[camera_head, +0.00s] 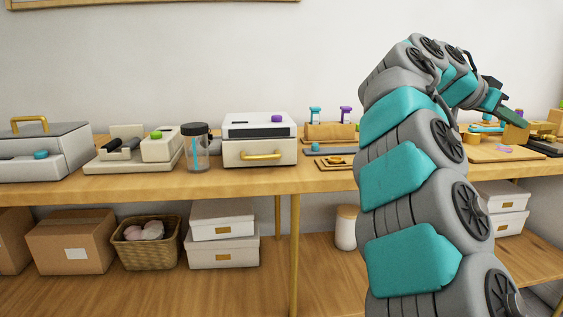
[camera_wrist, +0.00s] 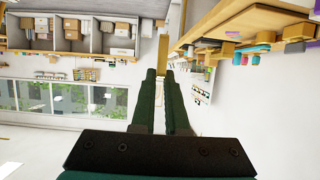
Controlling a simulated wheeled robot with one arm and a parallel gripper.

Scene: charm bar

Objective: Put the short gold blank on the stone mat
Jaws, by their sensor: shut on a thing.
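My gripper (camera_head: 514,117) is at the far right, raised above the right part of the workbench. In the wrist view my gripper (camera_wrist: 161,73) has its two dark green fingers close together, with a narrow gold bar, the short gold blank (camera_wrist: 163,52), between and beyond the tips. In the head view I cannot make the blank out apart from other gold things behind the fingers. I cannot pick out the stone mat with certainty; a flat grey slab (camera_head: 325,150) lies on the bench left of my arm.
The wooden workbench (camera_head: 215,185) holds a cream box with a gold handle (camera_head: 260,155), a jar (camera_head: 197,150) and a cream press-like device (camera_head: 130,155). A wooden board (camera_head: 487,153) with small items lies under my gripper. My arm hides the bench's middle right.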

